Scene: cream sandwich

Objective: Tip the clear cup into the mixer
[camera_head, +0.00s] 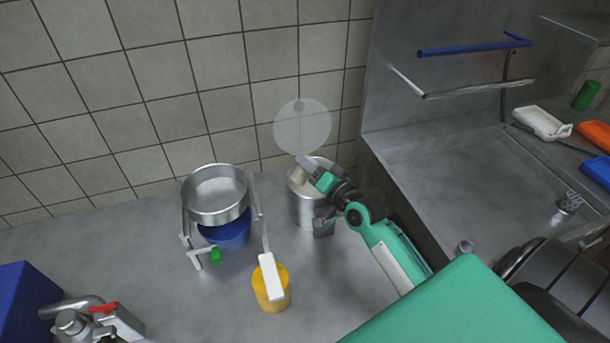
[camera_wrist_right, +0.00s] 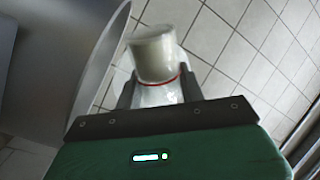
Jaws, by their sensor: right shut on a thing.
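My right gripper (camera_head: 312,172) reaches in from the right over the mouth of a steel pot (camera_head: 309,208), which looks like the mixer. A round translucent disc (camera_head: 302,127), seemingly its raised lid, stands behind the gripper. In the right wrist view, my right gripper (camera_wrist_right: 157,88) is shut on the clear cup (camera_wrist_right: 158,97), with one finger on each side. The cup has a red ring and a pale white part (camera_wrist_right: 153,53) at its far end. In the head view the cup is mostly hidden, and its contents cannot be made out. My left gripper is not in view.
A steel pan (camera_head: 215,196) stands on a frame above a blue bowl (camera_head: 228,236), left of the pot. A yellow tub (camera_head: 271,293) with a white-handled tool sits in front. The sink area (camera_head: 450,175) is at the right. Bare counter lies between.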

